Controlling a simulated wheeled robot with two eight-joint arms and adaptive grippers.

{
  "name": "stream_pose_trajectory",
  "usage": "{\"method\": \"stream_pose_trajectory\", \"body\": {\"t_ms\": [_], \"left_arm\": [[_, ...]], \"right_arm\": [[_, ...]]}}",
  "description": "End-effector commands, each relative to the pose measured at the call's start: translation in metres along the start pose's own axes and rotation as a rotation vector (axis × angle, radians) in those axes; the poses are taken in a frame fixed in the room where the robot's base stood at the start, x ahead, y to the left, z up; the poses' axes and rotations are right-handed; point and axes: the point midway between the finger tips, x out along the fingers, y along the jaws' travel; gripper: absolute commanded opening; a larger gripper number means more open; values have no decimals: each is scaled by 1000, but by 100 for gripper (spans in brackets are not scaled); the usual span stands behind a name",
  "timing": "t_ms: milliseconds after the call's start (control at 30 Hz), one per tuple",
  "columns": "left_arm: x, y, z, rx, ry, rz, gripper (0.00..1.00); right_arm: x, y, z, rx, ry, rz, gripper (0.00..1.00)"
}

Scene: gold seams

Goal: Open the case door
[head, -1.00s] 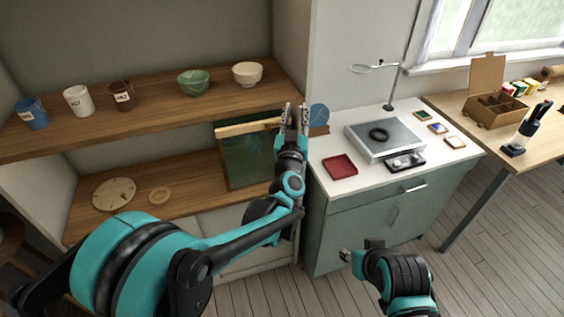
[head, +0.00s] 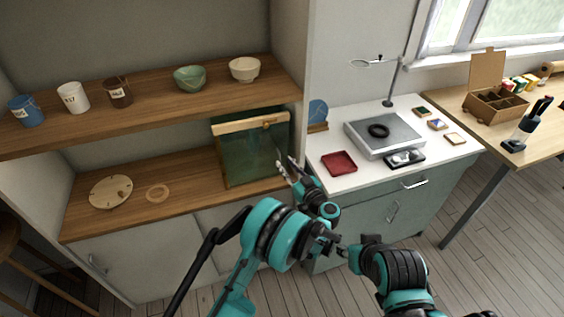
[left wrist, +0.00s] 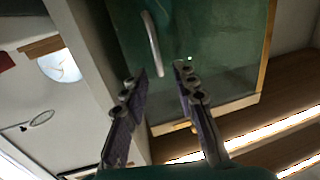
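The case (head: 245,155) is a dark green glass box with a pale wooden top rail, standing on the lower shelf. Its door (left wrist: 205,45) fills the upper middle of the left wrist view and looks shut. A curved metal handle (left wrist: 152,42) runs along the door near its edge. My left gripper (head: 285,166) is beside the case's right side in the head view. In the left wrist view its fingers (left wrist: 160,76) are apart and empty, with the handle just beyond the tips. My right gripper (head: 342,252) is low in front of the green cabinet; its fingers are too small to read.
Cups and bowls (head: 190,78) stand on the upper shelf. A round wooden disc (head: 111,191) and a ring (head: 158,193) lie left of the case. A side wall separates the shelves from the white counter, which holds a red tray (head: 339,163) and a scale (head: 383,135).

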Motion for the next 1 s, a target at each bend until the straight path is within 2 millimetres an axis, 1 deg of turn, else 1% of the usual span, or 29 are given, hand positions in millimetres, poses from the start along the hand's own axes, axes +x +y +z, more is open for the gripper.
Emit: {"method": "stream_pose_trajectory", "body": {"t_ms": [33, 200, 333, 533, 567, 600, 667, 1000], "left_arm": [[9, -1, 2, 0, 0, -3, 28], [28, -1, 1, -1, 1, -1, 28], [33, 0, 0, -1, 1, 1, 28], [33, 0, -1, -1, 1, 1, 28], [33, 0, -1, -1, 1, 1, 26], [33, 0, -1, -1, 1, 1, 15], [33, 0, -1, -1, 1, 1, 0], [34, 0, -1, -2, 1, 9, 0]], "right_arm": [[4, 0, 2, 0, 0, 0, 40], [7, 0, 5, 0, 0, 0, 40], [8, 0, 6, 0, 0, 0, 40], [8, 0, 5, 0, 0, 0, 40], [8, 0, 5, 0, 0, 0, 40], [8, 0, 5, 0, 0, 0, 40], [8, 0, 5, 0, 0, 0, 40], [8, 0, 6, 0, 0, 0, 40]]}}
